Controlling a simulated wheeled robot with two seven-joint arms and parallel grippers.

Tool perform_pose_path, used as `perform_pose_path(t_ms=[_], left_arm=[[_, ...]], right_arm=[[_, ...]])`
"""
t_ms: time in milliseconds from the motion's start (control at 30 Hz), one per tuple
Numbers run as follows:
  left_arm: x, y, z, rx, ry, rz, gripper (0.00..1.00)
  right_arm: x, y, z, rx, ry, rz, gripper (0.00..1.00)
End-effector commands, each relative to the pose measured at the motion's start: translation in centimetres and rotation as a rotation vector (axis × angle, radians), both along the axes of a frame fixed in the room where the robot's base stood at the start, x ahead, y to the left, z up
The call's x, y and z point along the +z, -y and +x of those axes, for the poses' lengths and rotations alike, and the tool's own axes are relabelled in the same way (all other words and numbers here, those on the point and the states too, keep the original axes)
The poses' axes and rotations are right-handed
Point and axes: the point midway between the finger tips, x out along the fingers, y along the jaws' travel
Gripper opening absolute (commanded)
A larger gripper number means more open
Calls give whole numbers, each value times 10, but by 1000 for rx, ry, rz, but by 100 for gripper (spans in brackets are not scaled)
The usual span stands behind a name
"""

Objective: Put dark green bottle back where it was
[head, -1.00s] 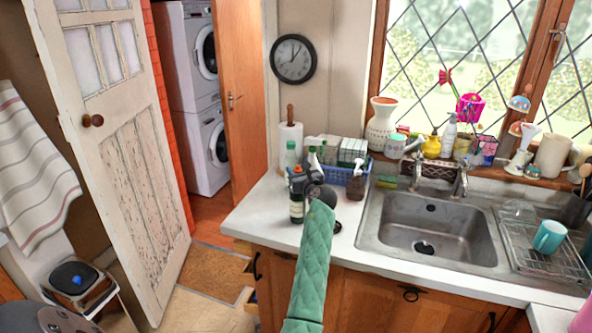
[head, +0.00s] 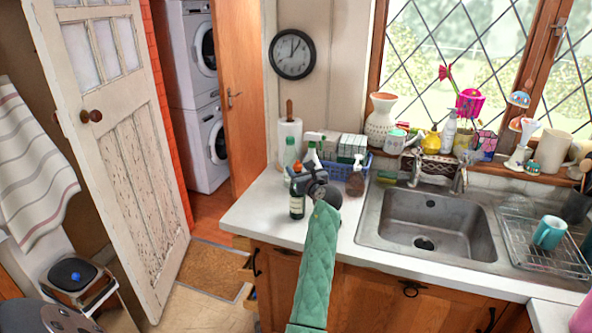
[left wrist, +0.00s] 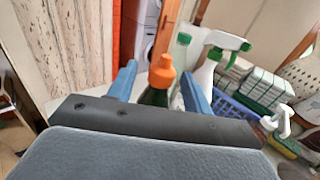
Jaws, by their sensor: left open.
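The dark green bottle (head: 297,206) with a pale label stands upright on the white counter, near its front left part. Its orange cap (left wrist: 161,72) and dark green shoulder show in the left wrist view. My left gripper (head: 302,182) is at the top of the bottle, its arm in a green quilted sleeve. In the left wrist view its two blue fingers (left wrist: 158,84) are apart, one on each side of the bottle's upper part. I cannot tell whether either finger touches it. My right gripper is not in view.
Behind the bottle are a green-capped bottle (head: 289,152), a white spray bottle (left wrist: 208,75) and a blue basket (head: 337,168) of boxes. A brown spray bottle (head: 355,181) stands to the right, before the sink (head: 437,222). The counter (head: 252,208) is clear left of the bottle.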

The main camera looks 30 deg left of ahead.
Motion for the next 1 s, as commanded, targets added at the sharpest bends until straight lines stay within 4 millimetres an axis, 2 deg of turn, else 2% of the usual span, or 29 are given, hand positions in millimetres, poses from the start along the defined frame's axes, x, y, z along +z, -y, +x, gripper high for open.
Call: perform_pose_path(t_ms=[200, 500, 1000], left_arm=[[-4, 37, -22, -1, 0, 0, 50], [-1, 70, -43, -1, 1, -1, 50], [0, 75, -46, 0, -1, 1, 50]], right_arm=[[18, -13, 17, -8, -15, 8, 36], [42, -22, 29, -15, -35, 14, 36], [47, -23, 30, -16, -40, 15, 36]])
